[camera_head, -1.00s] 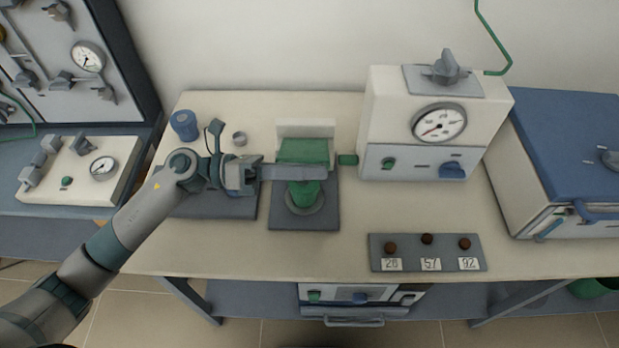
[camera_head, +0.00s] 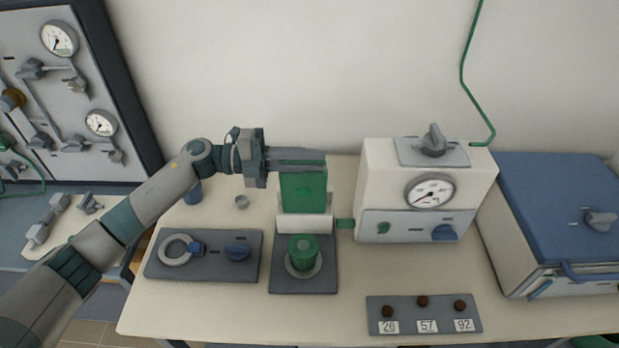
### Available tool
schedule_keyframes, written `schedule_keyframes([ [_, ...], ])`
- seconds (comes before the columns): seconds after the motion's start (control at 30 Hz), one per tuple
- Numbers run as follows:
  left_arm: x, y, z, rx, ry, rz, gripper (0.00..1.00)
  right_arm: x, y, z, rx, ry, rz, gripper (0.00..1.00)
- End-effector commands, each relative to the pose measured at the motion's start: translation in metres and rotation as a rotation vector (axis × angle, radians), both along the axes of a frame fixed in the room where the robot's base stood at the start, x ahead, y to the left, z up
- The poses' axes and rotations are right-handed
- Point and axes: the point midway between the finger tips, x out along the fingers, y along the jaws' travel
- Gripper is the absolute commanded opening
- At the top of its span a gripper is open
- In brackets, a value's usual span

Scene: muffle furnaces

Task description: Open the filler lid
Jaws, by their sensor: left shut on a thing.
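The filler lid is a flat green plate (camera_head: 303,188) standing roughly upright above a small white block (camera_head: 305,224). A green cylinder (camera_head: 303,250) in a grey ring stands on the dark plate (camera_head: 303,285) in front of the block. My left gripper (camera_head: 305,162) reaches in from the left, its fingers shut on the lid's upper edge. The fingers hide part of that edge. My right gripper is not in view.
A white unit with a dial gauge (camera_head: 430,191) stands close on the right. A grey panel with a ring and blue knob (camera_head: 203,255) lies to the left, and a numbered panel (camera_head: 424,315) in front. A blue-topped box (camera_head: 562,207) is far right.

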Motion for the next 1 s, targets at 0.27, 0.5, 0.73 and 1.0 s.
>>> schedule_keyframes([
  [0.27,0.026,0.000,-0.002,0.002,0.134,-0.001,0.00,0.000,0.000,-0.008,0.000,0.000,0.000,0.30],
  [0.5,0.031,0.000,-0.001,0.001,0.167,-0.001,0.00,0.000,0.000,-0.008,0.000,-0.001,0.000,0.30],
  [0.73,0.031,0.000,-0.001,0.001,0.167,-0.001,0.00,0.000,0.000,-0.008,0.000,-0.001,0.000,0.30],
  [1.0,0.031,0.000,-0.001,0.001,0.165,-0.001,0.20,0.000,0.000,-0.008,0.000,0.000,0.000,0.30],
])
